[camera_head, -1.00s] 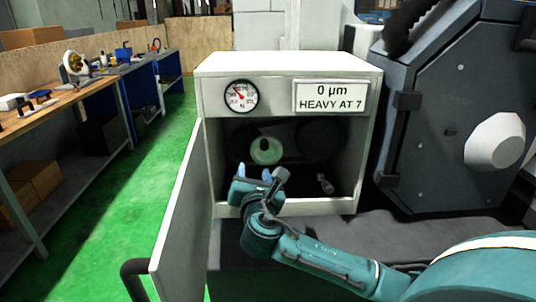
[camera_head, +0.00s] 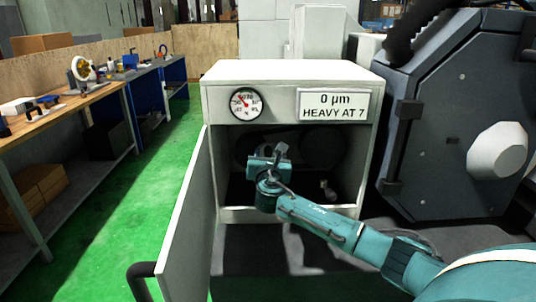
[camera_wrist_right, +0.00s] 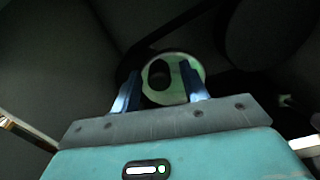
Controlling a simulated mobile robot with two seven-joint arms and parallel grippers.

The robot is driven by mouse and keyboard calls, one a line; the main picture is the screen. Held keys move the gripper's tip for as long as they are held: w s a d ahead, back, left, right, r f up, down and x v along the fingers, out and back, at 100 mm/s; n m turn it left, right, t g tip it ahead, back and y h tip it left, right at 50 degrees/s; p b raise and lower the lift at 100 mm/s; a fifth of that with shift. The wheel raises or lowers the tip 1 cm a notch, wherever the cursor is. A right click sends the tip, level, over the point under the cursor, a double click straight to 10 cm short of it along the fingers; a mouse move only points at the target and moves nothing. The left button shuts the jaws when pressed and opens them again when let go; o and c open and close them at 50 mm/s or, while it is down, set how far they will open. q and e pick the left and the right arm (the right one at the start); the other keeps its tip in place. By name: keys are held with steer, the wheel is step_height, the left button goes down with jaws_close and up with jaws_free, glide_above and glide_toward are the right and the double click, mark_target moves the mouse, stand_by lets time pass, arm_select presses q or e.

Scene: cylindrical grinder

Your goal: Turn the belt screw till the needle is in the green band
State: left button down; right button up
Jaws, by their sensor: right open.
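The open cabinet (camera_head: 215,170) has a round gauge (camera_head: 245,103) with a needle toward the upper left; its green band is too small to make out. My right gripper (camera_head: 268,160) is at the cabinet opening, its fingers pointing inward. In the right wrist view my right gripper (camera_wrist_right: 158,80) is open, its blue fingers on either side of a pale green disc (camera_wrist_right: 183,84) with a dark round part at its middle. No contact can be made out. In the head view the gripper hides that disc. I cannot tell for sure which part is the belt screw.
The cabinet door (camera_head: 186,215) stands open on the left. A small metal fitting (camera_head: 328,190) sits low right inside. A sign (camera_head: 333,105) reads "0 µm HEAVY AT 7". Dark machinery (camera_head: 455,110) stands close on the right; a workbench (camera_head: 75,107) is at far left.

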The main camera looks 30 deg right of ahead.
steer(key=shift+w+d, duration=0.2)
steer(key=shift+w, duration=0.15)
jaws_close()
stand_by(0.3)
steer(key=shift+s+m, duration=0.1)
steer(key=shift+m, duration=0.2)
steer(key=m, duration=0.2)
steer(key=d+m, duration=0.1)
steer(key=shift+s+b, duration=0.25)
steer(key=shift+b, duration=0.1)
steer(key=shift+s+d+f+m+b, duration=0.15)
steer(key=shift+d+m+b, duration=0.15)
steer(key=shift+m, duration=0.75)
steer(key=shift+s+d+f+m+b, duration=0.15)
steer(key=shift+m+b, duration=0.15)
steer(key=shift+m, duration=0.75)
steer(key=shift+r, duration=0.1)
